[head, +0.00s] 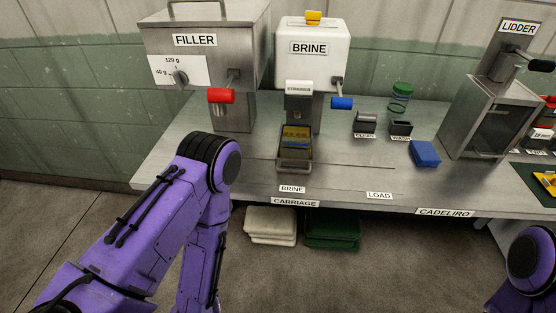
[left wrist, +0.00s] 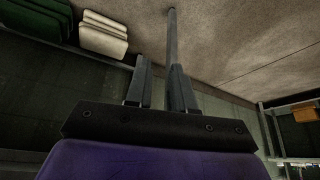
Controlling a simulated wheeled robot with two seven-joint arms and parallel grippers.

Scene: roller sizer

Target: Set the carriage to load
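The carriage (head: 294,167), a small metal tray, sits under the brine machine (head: 318,72) on the steel bench. It lines up with the BRINE label (head: 292,189) on the bench front, above the CARRIAGE label (head: 295,202). Something yellowish with a blue band lies in it. The LOAD label (head: 379,195) is to the right, with bare bench behind it. My left gripper is outside the head view. In the left wrist view my left gripper (left wrist: 159,82) shows two fingers apart with nothing between them, over the floor. My right gripper is in neither view.
The filler (head: 205,75) with a red handle stands left. The brine machine's blue-handled lever (head: 341,103) juts right of the carriage. Folded towels (head: 271,225) lie below the bench.

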